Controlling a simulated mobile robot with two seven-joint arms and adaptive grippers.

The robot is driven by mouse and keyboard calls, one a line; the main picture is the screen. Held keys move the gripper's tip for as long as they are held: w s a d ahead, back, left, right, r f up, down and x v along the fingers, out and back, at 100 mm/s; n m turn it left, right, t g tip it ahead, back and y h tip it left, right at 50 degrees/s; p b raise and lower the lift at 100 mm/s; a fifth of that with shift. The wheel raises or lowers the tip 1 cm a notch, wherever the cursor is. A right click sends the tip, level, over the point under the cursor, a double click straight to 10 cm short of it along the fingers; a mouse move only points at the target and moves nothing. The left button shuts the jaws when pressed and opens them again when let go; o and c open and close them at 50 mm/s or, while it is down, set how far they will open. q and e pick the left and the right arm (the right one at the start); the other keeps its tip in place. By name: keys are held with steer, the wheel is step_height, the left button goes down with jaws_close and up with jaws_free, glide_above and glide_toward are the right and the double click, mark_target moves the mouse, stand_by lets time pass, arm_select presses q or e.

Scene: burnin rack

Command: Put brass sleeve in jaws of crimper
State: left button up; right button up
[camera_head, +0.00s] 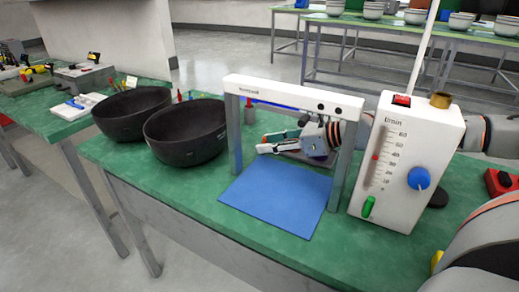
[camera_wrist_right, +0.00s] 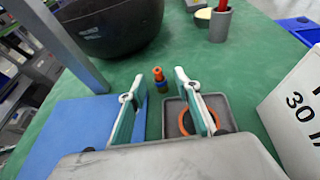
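A short brass-coloured cylinder (camera_head: 440,100), which looks like the brass sleeve, stands upright on top of the white flow-meter box. I cannot tell for certain which thing is the crimper; no crimper jaws show clearly. My right gripper (camera_head: 265,142) reaches in from the right, by the white-topped frame (camera_head: 292,94) and near the blue mat's far edge. In the right wrist view my right gripper (camera_wrist_right: 160,95) is open, with its teal-padded fingers apart and nothing held. A small orange-and-blue piece (camera_wrist_right: 160,82) stands beyond the fingers. My left gripper is not in view.
Two dark bowls (camera_head: 187,133) stand left. The white flow-meter box (camera_head: 400,155) stands right. A grey tray (camera_wrist_right: 226,122) with an orange ring lies by the right finger. A grey cup (camera_wrist_right: 220,24) stands further off.

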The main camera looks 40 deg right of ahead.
steer(key=shift+w+a, duration=0.1)
steer(key=shift+w, duration=0.15)
steer(key=c, duration=0.9)
steer(key=shift+c, duration=0.2)
step_height(320, 180, up, 20)
steer(key=shift+p, duration=0.45)
